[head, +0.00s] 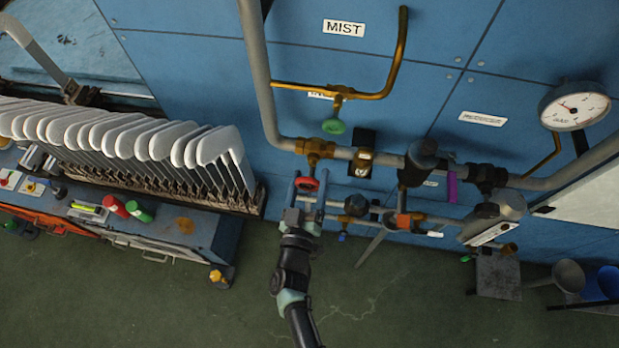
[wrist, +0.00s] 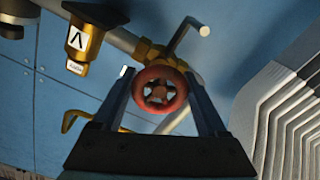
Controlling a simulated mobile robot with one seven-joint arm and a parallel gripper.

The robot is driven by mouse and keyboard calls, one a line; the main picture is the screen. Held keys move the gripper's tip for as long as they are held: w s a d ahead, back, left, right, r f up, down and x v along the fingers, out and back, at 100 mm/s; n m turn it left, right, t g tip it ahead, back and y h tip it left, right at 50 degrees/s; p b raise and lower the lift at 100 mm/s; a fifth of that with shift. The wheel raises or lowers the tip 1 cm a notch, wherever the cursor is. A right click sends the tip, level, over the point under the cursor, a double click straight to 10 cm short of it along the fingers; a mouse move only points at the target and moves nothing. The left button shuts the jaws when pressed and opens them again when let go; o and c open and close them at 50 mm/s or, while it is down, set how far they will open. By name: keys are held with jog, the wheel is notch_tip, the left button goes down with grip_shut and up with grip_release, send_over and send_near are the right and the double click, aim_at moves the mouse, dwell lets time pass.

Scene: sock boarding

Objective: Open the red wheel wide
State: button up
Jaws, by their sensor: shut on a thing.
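The red wheel (head: 307,184) is a small round handwheel on a brass valve (head: 316,148) on the grey pipe along the blue panel. In the wrist view the red wheel (wrist: 160,89) sits face-on between the fingertips, with its spokes and hub showing. My gripper (head: 308,186) reaches up from below in the head view, with one finger on each side of the wheel. In the wrist view my gripper (wrist: 160,80) is shut on the wheel's rim. How far the valve is turned cannot be told.
A green wheel (head: 333,126) hangs above on a brass pipe, under the MIST label (head: 343,28). A row of white sock boards (head: 160,140) stands to the left.

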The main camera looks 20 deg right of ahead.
dwell(0.3)
jog(key=o, duration=1.3)
jog(key=b+v, duration=0.1)
jog(key=v, duration=1.2)
